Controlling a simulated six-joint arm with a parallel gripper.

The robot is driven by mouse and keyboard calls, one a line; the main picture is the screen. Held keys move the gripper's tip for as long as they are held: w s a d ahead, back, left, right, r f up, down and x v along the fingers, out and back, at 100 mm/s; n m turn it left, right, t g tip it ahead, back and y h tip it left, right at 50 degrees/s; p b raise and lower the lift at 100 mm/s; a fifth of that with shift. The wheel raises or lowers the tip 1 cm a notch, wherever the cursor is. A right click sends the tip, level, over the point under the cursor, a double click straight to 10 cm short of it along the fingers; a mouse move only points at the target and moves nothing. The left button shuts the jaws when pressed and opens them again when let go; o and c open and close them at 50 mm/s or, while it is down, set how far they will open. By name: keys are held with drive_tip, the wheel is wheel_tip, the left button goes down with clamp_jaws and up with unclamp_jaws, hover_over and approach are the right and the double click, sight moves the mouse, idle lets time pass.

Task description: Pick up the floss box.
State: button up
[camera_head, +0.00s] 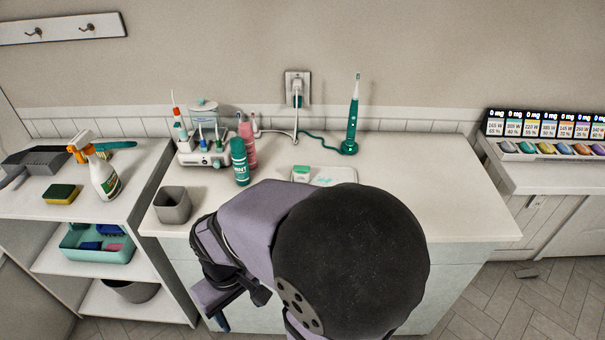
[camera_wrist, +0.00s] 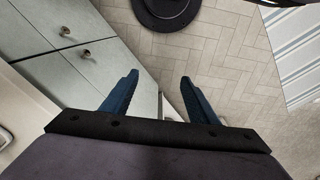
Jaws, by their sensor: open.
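A small white and green box (camera_head: 301,173), which looks like the floss box, is on the counter beside or on the left end of a white tray (camera_head: 345,175). I cannot tell which. My gripper shows in the wrist view (camera_wrist: 160,88) with its two blue fingers apart and nothing between them. In the head view one blue finger (camera_head: 221,321) shows low in front of the counter, well away from the box. My arm hides the counter just in front of the tray. The wrist view shows floor and cabinet fronts, not the box.
A grey cup (camera_head: 173,205) stands at the counter's front left. A green mint bottle (camera_head: 240,162), a pink bottle (camera_head: 249,145) and a white device (camera_head: 203,148) stand behind it. A green electric toothbrush (camera_head: 353,118) stands upright at the back. The counter's right side is clear.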

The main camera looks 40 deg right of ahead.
sight(303, 169)
drive_tip(key=shift+o, duration=0.5)
drive_tip(key=w+d+r+m+t+h+p, duration=0.1)
drive_tip(key=w+d+r+t+p, duration=0.2)
drive_tip(key=w, duration=0.6)
drive_tip(key=w+d+r+m+t+h+p, duration=0.1)
drive_tip(key=w+d+r+m+t, duration=0.1)
drive_tip(key=w+d+t, duration=0.45)
drive_tip(key=w+d+r+m+t+h+p, duration=0.1)
drive_tip(key=w+d+r+t+h, duration=0.2)
drive_tip(key=d+r, duration=0.35)
drive_tip(key=w+d+r+m+t+h+p, duration=0.1)
drive_tip(key=w+d+r+m+h+p, duration=0.1)
drive_tip(key=w+d+r, duration=0.45)
drive_tip(key=s+d+f+m+g+h+b, duration=0.1)
drive_tip(key=s+d+f, duration=0.2)
drive_tip(key=s+d+f+m+g+h+b, duration=0.1)
drive_tip(key=s+d+f+g, duration=0.1)
drive_tip(key=s+d+f, duration=0.1)
drive_tip(key=s+d+f+m+g+h+b, duration=0.1)
drive_tip(key=s+d+f+m, duration=0.1)
drive_tip(key=d+f, duration=0.2)
drive_tip(key=shift+s+d+f+g, duration=0.15)
drive_tip(key=shift+s+f+g, duration=0.25)
drive_tip(key=shift+f, duration=0.2)
drive_tip(key=shift+s+d+f, duration=0.1)
drive_tip(key=shift+f, duration=0.05)
drive_tip(key=shift+x, duration=1.05)
